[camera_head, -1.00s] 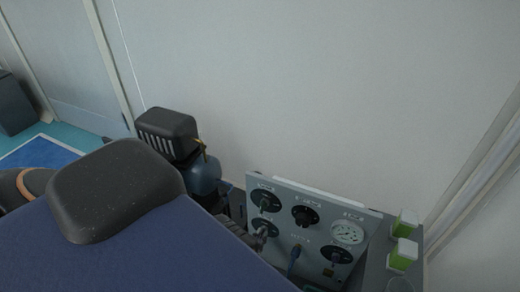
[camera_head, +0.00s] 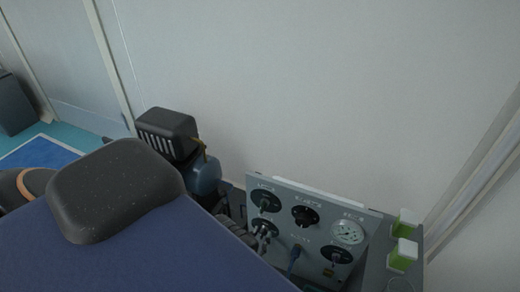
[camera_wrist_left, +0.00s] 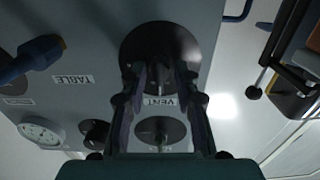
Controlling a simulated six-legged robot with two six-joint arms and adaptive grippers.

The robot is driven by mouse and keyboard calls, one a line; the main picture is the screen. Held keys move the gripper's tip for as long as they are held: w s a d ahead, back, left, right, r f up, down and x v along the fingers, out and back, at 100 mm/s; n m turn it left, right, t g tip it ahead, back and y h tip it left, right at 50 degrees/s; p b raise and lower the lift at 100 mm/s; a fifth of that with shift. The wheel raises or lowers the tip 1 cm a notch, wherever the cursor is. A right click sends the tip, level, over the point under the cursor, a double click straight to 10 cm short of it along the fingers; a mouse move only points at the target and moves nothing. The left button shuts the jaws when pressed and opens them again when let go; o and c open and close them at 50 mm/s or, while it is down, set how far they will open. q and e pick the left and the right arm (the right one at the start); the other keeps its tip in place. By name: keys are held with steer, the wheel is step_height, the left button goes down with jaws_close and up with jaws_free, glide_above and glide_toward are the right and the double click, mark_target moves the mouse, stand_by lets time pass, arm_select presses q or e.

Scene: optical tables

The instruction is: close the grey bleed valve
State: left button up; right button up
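The grey instrument panel (camera_head: 320,212) stands at the lower right in the head view. The valve that I take for the bleed valve is its lower-left one, with a round black dial (camera_wrist_left: 150,38) and a bar handle, beside the label VENT in the left wrist view. My left gripper (camera_wrist_left: 160,76) is at this dial, one finger on each side of the handle, with a gap between the fingers. Contact with the handle cannot be told. In the head view the gripper (camera_head: 263,240) partly covers the valve. My right gripper is not in view.
Another dial (camera_head: 265,200) sits just above, and a black knob (camera_head: 305,216), a gauge (camera_head: 347,232) and a lower-right dial (camera_head: 336,255) are to the right. A blue handle (camera_head: 295,258) sticks out close by. Green-and-white boxes (camera_head: 404,253) stand right of the panel.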

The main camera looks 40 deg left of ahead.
arm_select(q)
steer(key=v, duration=1.2)
steer(key=shift+r, duration=0.1)
stand_by(0.4)
